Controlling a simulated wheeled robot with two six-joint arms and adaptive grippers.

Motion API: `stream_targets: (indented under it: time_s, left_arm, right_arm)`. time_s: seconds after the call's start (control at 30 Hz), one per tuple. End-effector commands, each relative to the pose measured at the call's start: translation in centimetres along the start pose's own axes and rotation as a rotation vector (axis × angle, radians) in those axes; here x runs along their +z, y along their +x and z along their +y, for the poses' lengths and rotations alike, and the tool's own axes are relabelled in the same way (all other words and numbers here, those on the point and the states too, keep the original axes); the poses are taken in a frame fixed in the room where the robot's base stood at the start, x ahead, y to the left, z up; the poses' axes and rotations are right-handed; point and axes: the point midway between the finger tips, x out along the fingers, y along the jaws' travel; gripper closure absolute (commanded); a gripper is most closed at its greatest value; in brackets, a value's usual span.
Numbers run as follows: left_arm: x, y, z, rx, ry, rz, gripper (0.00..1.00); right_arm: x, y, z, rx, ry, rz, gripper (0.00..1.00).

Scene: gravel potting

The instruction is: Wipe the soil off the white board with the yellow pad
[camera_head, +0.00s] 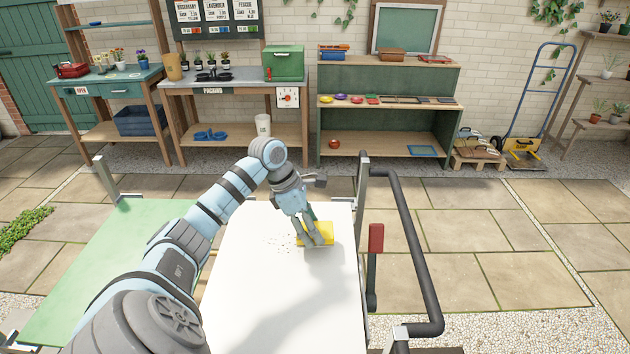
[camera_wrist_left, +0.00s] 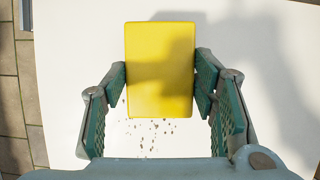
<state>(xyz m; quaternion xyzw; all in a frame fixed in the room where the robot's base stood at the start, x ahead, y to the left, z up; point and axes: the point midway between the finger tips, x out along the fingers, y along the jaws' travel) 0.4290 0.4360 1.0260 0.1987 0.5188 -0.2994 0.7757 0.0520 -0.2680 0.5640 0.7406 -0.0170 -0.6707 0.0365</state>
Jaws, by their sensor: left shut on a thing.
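The white board (camera_head: 283,300) lies flat in front of me; it fills most of the left wrist view (camera_wrist_left: 62,60). My left gripper (camera_head: 311,234) is shut on the yellow pad (camera_head: 323,233), near the far right part of the board. In the left wrist view, the yellow pad (camera_wrist_left: 160,70) sits between the two fingers (camera_wrist_left: 160,85). The head view does not show clearly whether the pad touches the board. Soil crumbs (camera_head: 279,244) lie scattered on the board just left of the pad; in the left wrist view the soil (camera_wrist_left: 152,133) shows just below the pad. My right gripper is not in view.
A green surface (camera_head: 110,250) adjoins the board on the left. A dark rail (camera_head: 412,240) and a red-topped lever (camera_head: 376,240) stand along the right side. Benches and shelves (camera_head: 390,100) stand well beyond the paving. Most of the board is clear.

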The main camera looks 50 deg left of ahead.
Motion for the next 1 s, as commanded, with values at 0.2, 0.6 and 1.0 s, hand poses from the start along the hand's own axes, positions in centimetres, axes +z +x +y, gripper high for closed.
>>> stream_targets:
  time_s: [0.2,0.6,1.0]
  left_arm:
    - [0.5,-2.3,0.0,0.004,-0.005,0.001,0.69]
    - [1.0,-4.9,0.0,0.006,-0.014,0.001,0.69]
    - [0.8,-4.5,0.0,0.006,-0.014,0.001,0.69]
  right_arm:
    - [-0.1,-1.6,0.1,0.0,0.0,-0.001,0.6]
    - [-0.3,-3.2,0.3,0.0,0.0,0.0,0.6]
    - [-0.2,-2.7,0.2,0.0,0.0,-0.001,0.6]
